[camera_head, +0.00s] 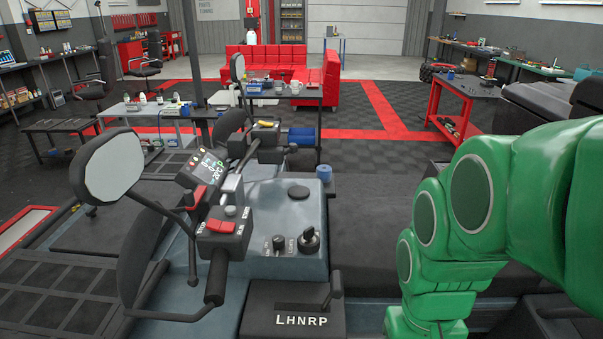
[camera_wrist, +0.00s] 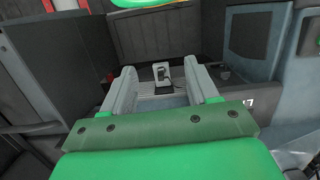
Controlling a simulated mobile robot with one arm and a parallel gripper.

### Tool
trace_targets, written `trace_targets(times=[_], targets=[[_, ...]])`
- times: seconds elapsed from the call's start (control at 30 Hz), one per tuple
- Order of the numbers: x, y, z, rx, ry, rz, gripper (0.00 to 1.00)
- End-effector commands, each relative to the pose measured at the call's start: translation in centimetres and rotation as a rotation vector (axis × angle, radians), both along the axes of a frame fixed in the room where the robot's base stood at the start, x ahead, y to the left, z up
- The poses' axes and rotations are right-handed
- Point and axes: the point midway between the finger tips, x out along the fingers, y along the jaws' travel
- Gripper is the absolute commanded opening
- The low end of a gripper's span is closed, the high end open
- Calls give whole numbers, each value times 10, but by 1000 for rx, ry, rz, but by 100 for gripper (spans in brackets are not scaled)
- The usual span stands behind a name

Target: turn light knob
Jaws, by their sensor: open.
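Two knobs sit side by side on the grey-blue console (camera_head: 285,215) in the head view. One is a larger black knob (camera_head: 309,241), the other a smaller dark knob (camera_head: 279,243). Their labels are too small to read, so I cannot tell which is the light knob. My green arm comes in from the right, and its end is out of the head view. In the wrist view my gripper (camera_wrist: 158,74) is open, with nothing held between its two grey fingers. Neither knob shows clearly there; the gripper points down into a footwell-like space, apart from the console top.
A gear lever (camera_head: 334,288) stands beside the "LHNRP" panel below the knobs. Handlebar controls with a red switch (camera_head: 220,226), a display (camera_head: 207,172) and a mirror (camera_head: 107,165) stand left. A pale object (camera_wrist: 161,72) lies beyond my fingers.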

Motion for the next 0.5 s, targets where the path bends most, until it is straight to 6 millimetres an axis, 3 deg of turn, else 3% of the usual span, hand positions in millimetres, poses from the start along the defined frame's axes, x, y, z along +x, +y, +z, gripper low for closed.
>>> trace_targets(times=[0.03, 0.5], targets=[[15, 4, 4, 0, -5, 13, 59], [130, 48, 32, 2, -49, 103, 59]])
